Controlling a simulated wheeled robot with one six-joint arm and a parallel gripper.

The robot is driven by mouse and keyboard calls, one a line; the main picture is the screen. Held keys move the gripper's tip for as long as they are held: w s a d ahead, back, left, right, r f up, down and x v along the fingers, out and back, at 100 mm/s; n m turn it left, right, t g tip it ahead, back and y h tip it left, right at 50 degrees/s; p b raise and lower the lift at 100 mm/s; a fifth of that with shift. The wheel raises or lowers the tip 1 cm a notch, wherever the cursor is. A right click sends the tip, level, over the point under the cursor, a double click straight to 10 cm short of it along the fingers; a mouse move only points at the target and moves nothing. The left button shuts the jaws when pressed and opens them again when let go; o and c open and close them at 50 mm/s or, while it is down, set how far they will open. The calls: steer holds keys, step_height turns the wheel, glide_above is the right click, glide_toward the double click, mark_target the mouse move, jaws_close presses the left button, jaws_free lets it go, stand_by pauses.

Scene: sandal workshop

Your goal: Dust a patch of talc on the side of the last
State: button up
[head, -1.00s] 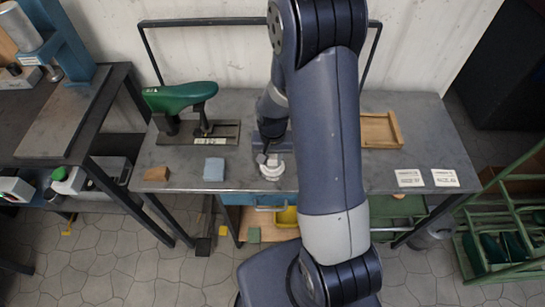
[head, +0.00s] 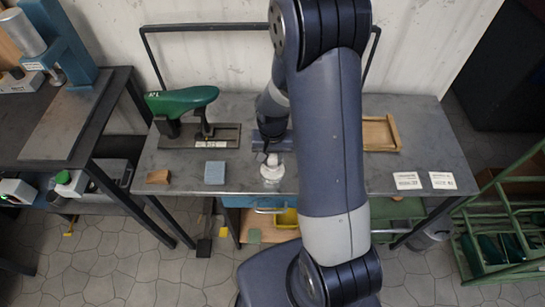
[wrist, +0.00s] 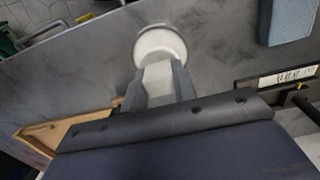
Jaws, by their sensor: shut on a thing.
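The green last (head: 182,101) lies sideways on a dark stand (head: 216,136) at the left of the table. My gripper (wrist: 157,82) is shut on a pale, blocky piece (wrist: 158,78); in the head view the gripper (head: 270,147) is above the table's middle front, right of the last and apart from it. A round white dish-like thing (wrist: 160,44) shows just past my fingertips and also in the head view (head: 271,174). I cannot tell whether it is joined to the held piece or separate. No white patch is visible on the last.
A blue-grey block (head: 215,173) and a small wooden block (head: 158,177) lie near the table's front left. A wooden tray (head: 396,147) and two white cards (head: 408,181) are on the right. A metal frame (head: 205,23) rises behind. My arm hides the table's middle.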

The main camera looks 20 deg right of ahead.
mark_target(272, 155)
steer(key=shift+r+p, duration=1.45)
steer(key=shift+r, duration=0.9)
